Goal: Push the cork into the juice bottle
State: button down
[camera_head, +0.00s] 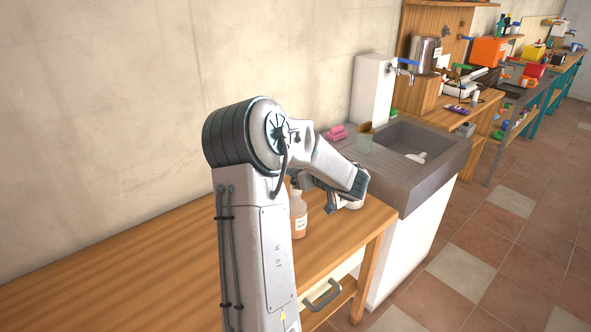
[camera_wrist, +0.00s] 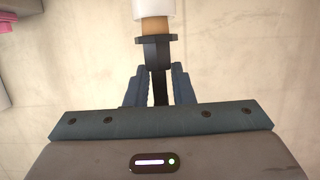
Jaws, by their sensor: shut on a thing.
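The juice bottle (camera_head: 298,215), clear with a pale label and pinkish-brown contents, stands upright on the wooden table. My arm hides part of its top, so I cannot tell whether anything sits in its mouth. My gripper (camera_wrist: 155,45) is shut, its dark fingertips on a tan, cork-coloured piece (camera_wrist: 155,27). A white part (camera_wrist: 153,9) adjoins this piece and is cut off by the top edge of the wrist view. In the head view my gripper (camera_head: 331,203) is to the right of the bottle, mostly hidden by my wrist.
A white rounded thing (camera_head: 354,203) shows beside my wrist near the table's right end. The wooden table (camera_head: 120,265) is clear to the left.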

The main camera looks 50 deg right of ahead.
jog(key=shift+f+b, duration=0.3)
jog(key=shift+f, duration=0.25)
jog(key=c, duration=1.2)
grip_release()
jog(key=shift+o, duration=0.2)
jog(key=shift+s, duration=0.1)
jog(key=b+v, duration=0.1)
jog(key=v, duration=1.2)
jog(key=shift+s+a, duration=0.2)
jog(key=shift+s, duration=0.05)
jog(key=shift+r, duration=0.1)
